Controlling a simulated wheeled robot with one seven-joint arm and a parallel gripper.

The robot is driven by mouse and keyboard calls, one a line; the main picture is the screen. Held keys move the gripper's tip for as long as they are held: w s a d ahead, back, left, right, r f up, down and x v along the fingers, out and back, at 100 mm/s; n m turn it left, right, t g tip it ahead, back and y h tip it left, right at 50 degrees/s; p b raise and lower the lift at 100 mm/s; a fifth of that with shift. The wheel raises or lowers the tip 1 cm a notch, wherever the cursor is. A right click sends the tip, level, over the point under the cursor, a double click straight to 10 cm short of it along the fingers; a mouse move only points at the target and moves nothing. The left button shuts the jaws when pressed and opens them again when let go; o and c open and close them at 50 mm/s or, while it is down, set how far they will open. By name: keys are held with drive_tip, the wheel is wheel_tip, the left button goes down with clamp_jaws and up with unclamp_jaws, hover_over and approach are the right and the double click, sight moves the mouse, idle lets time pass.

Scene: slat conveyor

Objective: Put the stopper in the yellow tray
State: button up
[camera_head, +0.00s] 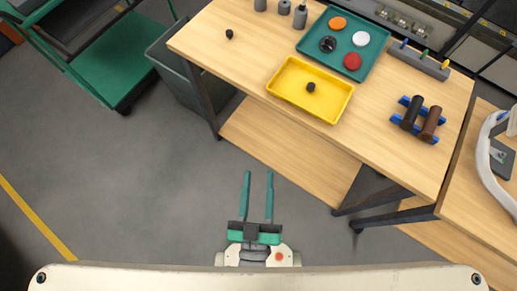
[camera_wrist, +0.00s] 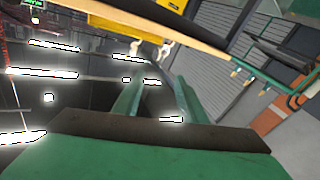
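The yellow tray (camera_head: 284,94) lies on the wooden table in the head view. A small black stopper-like piece (camera_head: 311,87) sits inside it, near its middle. A second small black piece (camera_head: 229,34) stands on bare wood towards the table's left end. I cannot tell for certain which of the two is the stopper. My gripper (camera_head: 258,174) is over the floor in front of the table, apart from the tray and both pieces. Its two green fingers are spread with nothing between them. They also show spread and empty in the wrist view (camera_wrist: 155,90).
A green tray (camera_head: 316,39) with several coloured discs lies behind the yellow tray. Dark rollers on a blue stand (camera_head: 418,119) are to the right. Grey cylinders (camera_head: 284,8) stand at the back. A lower shelf (camera_head: 290,150) juts below the tabletop. A green cart (camera_head: 110,65) is at left.

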drive_tip(key=s+f+m+g+y, duration=0.1)
drive_tip(key=s+f+m+g, duration=0.1)
drive_tip(key=s+f, duration=0.3)
drive_tip(key=shift+s+f+g, duration=0.4)
drive_tip(key=shift+f+g, duration=0.1)
drive_tip(key=shift+g, duration=0.3)
drive_tip(key=shift+c, duration=0.9)
